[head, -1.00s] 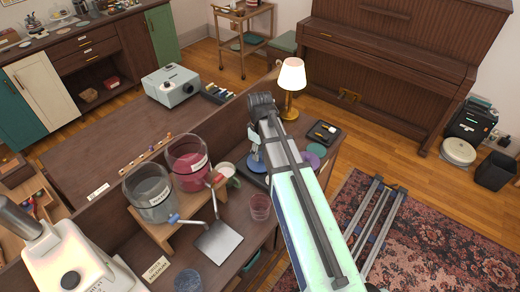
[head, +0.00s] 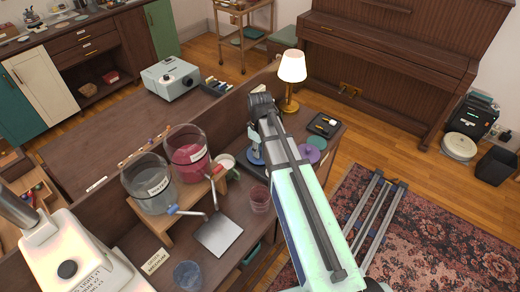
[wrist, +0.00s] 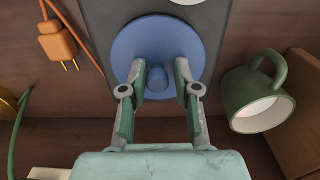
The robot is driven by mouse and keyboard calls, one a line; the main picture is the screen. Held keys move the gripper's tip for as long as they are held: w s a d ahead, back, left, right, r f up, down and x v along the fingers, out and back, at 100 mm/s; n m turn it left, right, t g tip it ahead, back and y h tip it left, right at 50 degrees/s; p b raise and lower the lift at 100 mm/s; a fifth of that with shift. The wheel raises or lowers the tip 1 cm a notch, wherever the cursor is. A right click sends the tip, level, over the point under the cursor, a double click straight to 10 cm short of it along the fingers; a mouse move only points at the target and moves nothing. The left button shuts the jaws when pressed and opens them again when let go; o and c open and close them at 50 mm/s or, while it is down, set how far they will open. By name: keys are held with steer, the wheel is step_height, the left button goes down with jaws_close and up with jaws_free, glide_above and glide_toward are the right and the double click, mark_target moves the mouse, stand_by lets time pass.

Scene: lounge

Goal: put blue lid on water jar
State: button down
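The blue lid (wrist: 123,48) is a round disc with a central knob (wrist: 157,83), lying flat on a dark grey mat or tray in the wrist view. In the head view only part of the lid (head: 254,160) shows beside my arm. My gripper (wrist: 160,68) is open above the lid, one finger on each side of the knob, with gaps visible at both sides. The water jar (head: 148,187) is a labelled glass jar of greyish liquid, without a lid, on a wooden stand at the left.
A second open jar with red liquid (head: 187,155) stands beside the water jar. A green mug (wrist: 243,97) is right of the lid. An orange plug (wrist: 58,44) lies at its left. A purple lid (head: 309,154), a glass (head: 260,200) and a lamp (head: 291,68) are nearby.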

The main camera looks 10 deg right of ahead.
mark_target(260, 148)
steer(key=shift+s+d+f, duration=0.1)
steer(key=shift+s+f, duration=0.05)
steer(key=shift+f, duration=0.3)
steer(key=shift+r, duration=0.25)
steer(key=shift+w+r+p, duration=0.2)
steer(key=shift+r+p, duration=0.3)
steer(key=shift+p, duration=0.05)
steer(key=shift+w+r+p, duration=0.1)
steer(key=shift+r+p, duration=1.15)
steer(key=shift+r, duration=0.7)
steer(key=shift+w, duration=0.1)
